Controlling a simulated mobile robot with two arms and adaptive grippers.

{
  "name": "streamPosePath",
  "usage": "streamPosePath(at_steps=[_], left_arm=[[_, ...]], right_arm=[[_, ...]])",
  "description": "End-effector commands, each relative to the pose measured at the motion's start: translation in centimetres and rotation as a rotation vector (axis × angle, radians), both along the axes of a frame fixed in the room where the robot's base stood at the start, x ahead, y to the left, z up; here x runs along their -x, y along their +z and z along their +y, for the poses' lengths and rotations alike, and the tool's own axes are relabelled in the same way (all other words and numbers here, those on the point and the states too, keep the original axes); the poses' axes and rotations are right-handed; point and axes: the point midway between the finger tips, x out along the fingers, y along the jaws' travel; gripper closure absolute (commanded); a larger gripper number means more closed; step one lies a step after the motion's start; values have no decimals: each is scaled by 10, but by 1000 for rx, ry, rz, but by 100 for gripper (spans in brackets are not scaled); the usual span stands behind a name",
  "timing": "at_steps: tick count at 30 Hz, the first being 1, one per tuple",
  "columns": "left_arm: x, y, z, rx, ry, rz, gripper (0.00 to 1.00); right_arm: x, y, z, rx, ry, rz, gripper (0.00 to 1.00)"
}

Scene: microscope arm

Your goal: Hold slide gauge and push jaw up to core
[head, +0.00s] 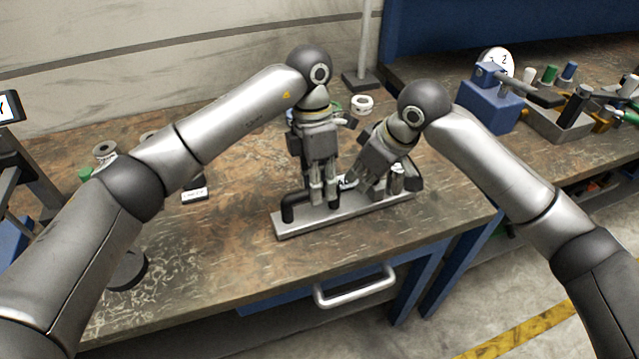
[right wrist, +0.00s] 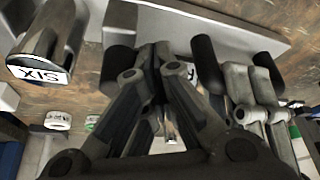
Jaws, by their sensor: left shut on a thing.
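The slide gauge (head: 365,208) is a long grey metal bar with dark upright posts, lying near the front of the wooden bench. Its bar also shows in the right wrist view (right wrist: 220,25). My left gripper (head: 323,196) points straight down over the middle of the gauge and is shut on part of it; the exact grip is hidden. My right gripper (head: 354,187) slants down-left beside it, just above the bar. In the right wrist view its fingertips (right wrist: 153,52) are together, between dark posts, with nothing visible held. I cannot tell the jaw from the core.
A grey cylinder labelled SIX (right wrist: 40,60) lies at the left of the right wrist view. A small labelled block (head: 194,194) and a black disc (head: 128,270) are on the bench. A blue device (head: 492,103) stands at right. The bench left of the gauge is mostly clear.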

Motion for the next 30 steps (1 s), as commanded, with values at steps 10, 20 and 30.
streamPosePath(at_steps=[10,20,30], left_arm=[[0,2,-2,5,-3,-2,100],[0,2,-1,4,-3,-2,100],[0,2,0,2,-3,-1,100]], right_arm=[[-1,0,-2,0,0,0,100],[-6,0,-12,1,-4,0,100],[-10,0,-22,3,-5,0,100]])
